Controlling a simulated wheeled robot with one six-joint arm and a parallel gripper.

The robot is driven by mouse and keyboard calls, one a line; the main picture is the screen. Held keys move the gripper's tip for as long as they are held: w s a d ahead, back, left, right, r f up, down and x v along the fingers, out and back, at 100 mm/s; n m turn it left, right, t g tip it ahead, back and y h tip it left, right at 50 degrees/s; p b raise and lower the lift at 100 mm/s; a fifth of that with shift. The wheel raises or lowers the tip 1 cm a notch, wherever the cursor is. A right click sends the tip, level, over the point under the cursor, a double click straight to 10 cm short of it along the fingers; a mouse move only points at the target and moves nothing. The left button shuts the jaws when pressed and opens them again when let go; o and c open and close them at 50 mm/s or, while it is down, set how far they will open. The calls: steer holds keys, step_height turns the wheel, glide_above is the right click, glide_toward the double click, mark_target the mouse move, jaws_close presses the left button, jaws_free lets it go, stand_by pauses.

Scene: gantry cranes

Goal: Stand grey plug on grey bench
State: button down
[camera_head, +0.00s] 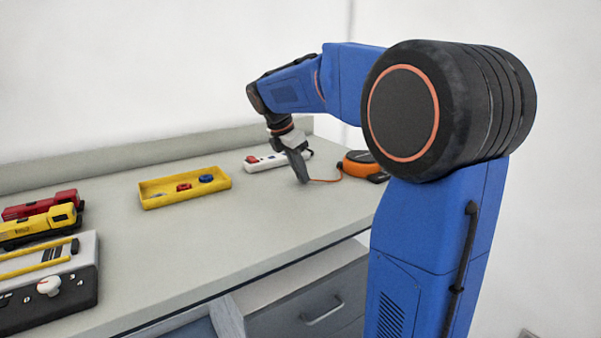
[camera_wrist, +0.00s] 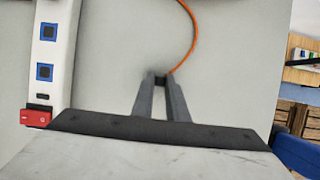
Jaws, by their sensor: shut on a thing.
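My gripper (camera_head: 303,180) points down at the far right part of the grey bench (camera_head: 250,230). In the wrist view, its fingertips (camera_wrist: 160,84) are shut on a small dark grey plug (camera_wrist: 161,79). An orange cable (camera_wrist: 193,30) runs from the plug and curves up out of that view. In the head view, the fingers hide the plug, and the cable (camera_head: 327,181) leads right to an orange and black device (camera_head: 358,163). The fingertips are low over the bench; I cannot tell whether the plug touches it.
A white socket strip (camera_head: 268,162) with a red switch (camera_wrist: 36,117) lies left of my gripper. A yellow tray (camera_head: 160,203) holds small red and blue things. Red and yellow vehicles (camera_head: 40,225) and a grey-black box (camera_head: 60,295) stand left. The bench front is clear.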

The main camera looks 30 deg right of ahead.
steer(key=c, duration=1.7)
jaws_free()
steer(key=shift+f, duration=0.15)
steer(key=shift+c, duration=0.2)
steer(key=v, duration=1.2)
